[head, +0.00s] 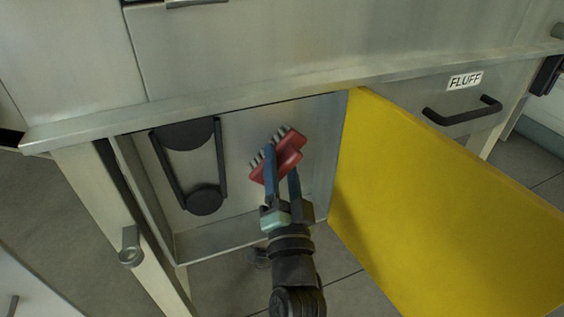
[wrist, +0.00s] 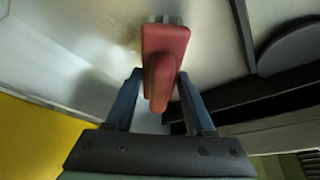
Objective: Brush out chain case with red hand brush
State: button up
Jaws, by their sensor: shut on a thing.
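My gripper (head: 283,178) is shut on the red hand brush (head: 280,158), with a blue finger on either side of its handle. The brush also shows in the wrist view (wrist: 165,50), between the two fingers, with pale bristles at its far end. The brush is inside the opening of the chain case (head: 240,128), in front of the grey back panel. In the head view its bristles point to the upper left. I cannot tell whether the bristles touch the panel. A dark chain or belt with two round wheels (head: 185,135) is at the left inside the case.
The yellow door (head: 430,205) stands open at the right of the case. A drawer labelled FLUFF (head: 465,81) with a black handle (head: 462,112) is beyond it. A metal ledge (head: 235,86) runs above the opening, and a metal lip (head: 220,236) runs along its bottom.

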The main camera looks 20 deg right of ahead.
jog(key=shift+s+f+b, duration=0.1)
jog(key=shift+f+b, duration=2.1)
jog(key=shift+f, duration=0.3)
notch_tip(320, 180, down, 3)
jog(key=b, duration=0.3)
jog(key=shift+f, duration=0.15)
jog(key=shift+s+d+b, duration=0.15)
jog(key=shift+s+b, duration=0.8)
jog(key=shift+s, duration=1.95)
